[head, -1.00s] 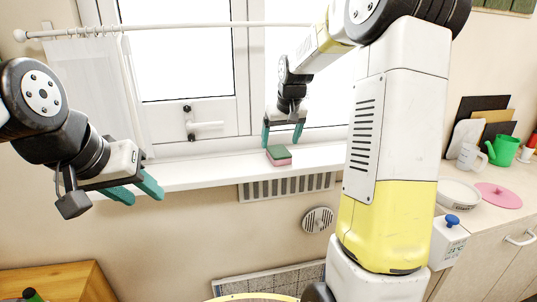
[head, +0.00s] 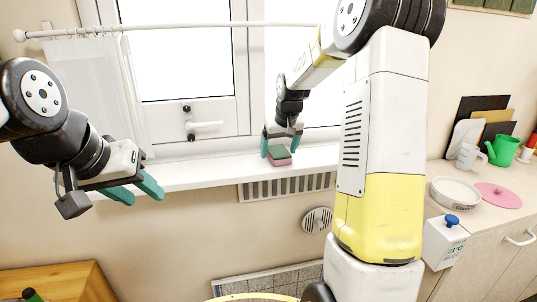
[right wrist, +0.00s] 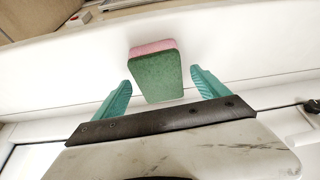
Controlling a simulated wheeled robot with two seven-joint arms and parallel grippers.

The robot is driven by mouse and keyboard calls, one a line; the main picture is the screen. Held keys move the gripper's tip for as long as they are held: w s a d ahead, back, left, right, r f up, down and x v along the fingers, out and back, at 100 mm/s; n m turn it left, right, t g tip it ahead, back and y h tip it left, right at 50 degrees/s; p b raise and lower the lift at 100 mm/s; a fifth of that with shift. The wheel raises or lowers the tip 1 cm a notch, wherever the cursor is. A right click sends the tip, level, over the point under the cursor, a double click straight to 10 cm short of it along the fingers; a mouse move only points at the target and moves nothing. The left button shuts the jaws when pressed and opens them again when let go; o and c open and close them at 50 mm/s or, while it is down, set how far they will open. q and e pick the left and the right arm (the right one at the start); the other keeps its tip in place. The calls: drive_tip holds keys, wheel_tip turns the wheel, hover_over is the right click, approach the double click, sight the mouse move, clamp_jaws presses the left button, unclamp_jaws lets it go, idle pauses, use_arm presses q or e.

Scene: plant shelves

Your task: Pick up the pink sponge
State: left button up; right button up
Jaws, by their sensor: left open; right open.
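The pink sponge (head: 279,161) has a green top layer and lies on the white windowsill. In the right wrist view the sponge (right wrist: 156,73) shows its green face, with a pink strip along the far edge. My right gripper (head: 281,149) is open and low over the sill, with its fingers at either side of the sponge. In the right wrist view the open right fingertips (right wrist: 160,80) are apart from the sponge, with gaps on both sides. My left gripper (head: 140,194) is open and empty at the left, in front of the sill.
The windowsill (head: 200,176) is bare to the left of the sponge. A window handle (head: 205,125) is above it. A counter on the right holds a white bowl (head: 456,194), a pink lid (head: 498,196) and a green watering can (head: 503,150). A wooden cabinet (head: 75,278) stands lower left.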

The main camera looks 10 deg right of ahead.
sight(280, 149)
idle(0.3)
drive_tip(key=c, duration=1.4)
drive_tip(key=shift+r, duration=0.65)
wheel_tip(280, 149, up, 2)
drive_tip(key=shift+r, duration=0.25)
drive_tip(key=shift+s+d+r, duration=0.15)
drive_tip(key=shift+s+d, duration=0.25)
drive_tip(key=shift+d, duration=0.1)
drive_tip(key=s+d, duration=0.3)
drive_tip(key=s+d+r, duration=0.1)
drive_tip(key=s+d, duration=0.2)
drive_tip(key=d, duration=0.1)
drive_tip(key=s+d, duration=0.3)
drive_tip(key=d, duration=0.1)
drive_tip(key=shift+s+r, duration=0.15)
drive_tip(key=shift+s, duration=0.25)
